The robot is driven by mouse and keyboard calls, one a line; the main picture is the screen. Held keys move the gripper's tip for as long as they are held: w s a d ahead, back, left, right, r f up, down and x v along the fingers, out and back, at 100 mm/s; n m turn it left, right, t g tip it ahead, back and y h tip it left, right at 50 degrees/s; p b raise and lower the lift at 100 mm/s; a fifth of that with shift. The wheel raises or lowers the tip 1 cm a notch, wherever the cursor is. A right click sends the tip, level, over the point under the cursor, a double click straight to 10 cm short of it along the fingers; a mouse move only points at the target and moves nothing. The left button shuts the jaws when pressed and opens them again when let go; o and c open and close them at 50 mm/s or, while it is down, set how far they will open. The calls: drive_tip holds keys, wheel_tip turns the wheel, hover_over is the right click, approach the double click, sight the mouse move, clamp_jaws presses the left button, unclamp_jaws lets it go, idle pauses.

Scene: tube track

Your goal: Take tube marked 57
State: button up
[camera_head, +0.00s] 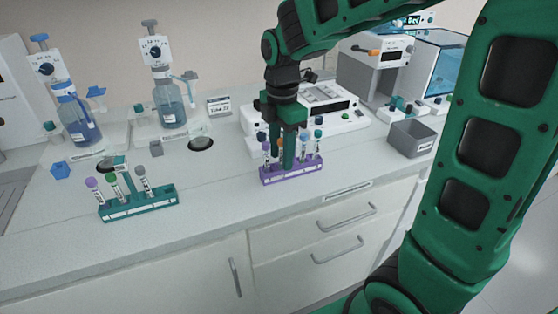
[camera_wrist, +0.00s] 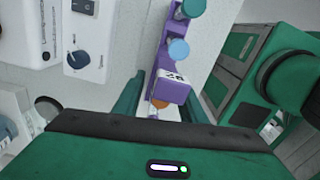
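The purple rack (camera_head: 290,174) stands on the bench near its front edge. It holds several tubes, among them an orange-capped tube (camera_head: 266,148), a light-blue-capped tube (camera_head: 303,137) and a teal-capped tube (camera_head: 318,135). My gripper (camera_head: 288,160) points down over the rack's middle and hides part of it. In the wrist view the fingers (camera_wrist: 160,103) stand apart on both sides of the rack, with a purple labelled piece (camera_wrist: 172,86) and an orange cap between them. Its marking is not clearly readable. I cannot tell which tube bears 57.
A teal rack (camera_head: 138,206) with several tubes stands to the left. Dispenser bottles (camera_head: 170,106) are at the back left. A white device (camera_head: 325,98) stands behind my gripper, and a grey bin (camera_head: 411,138) is to the right. The bench between the racks is clear.

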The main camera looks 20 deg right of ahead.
drive_tip(key=shift+f, duration=0.15)
drive_tip(key=c, duration=0.9)
wheel_tip(320, 180, up, 18)
idle(0.5)
